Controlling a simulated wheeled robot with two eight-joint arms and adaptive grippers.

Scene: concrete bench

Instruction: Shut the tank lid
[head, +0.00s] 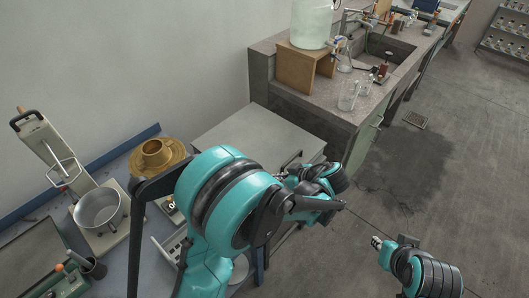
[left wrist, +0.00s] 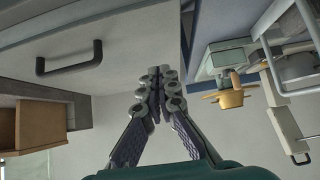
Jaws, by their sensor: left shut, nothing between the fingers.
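The tank, a pale grey box, stands between the two benches, and its flat lid (head: 250,135) faces up. A dark handle (head: 292,158) is at its near right edge. In the left wrist view the pale panel with the black handle (left wrist: 70,62) fills the upper left. How far the lid is open I cannot tell. My left gripper (head: 283,177) is just in front of the tank's near edge, partly hidden by my arm. Its fingers (left wrist: 155,82) meet, shut and empty, to the right of the handle. My right gripper (head: 377,243) hangs over the floor, away from the tank.
A blue-edged bench at left holds a brass flanged part (head: 158,156), a metal bowl (head: 98,208) and a pale stand device (head: 45,140). The stone sink bench behind right carries a wooden stand (head: 300,65) and glassware (head: 348,95). Floor at right is mostly clear.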

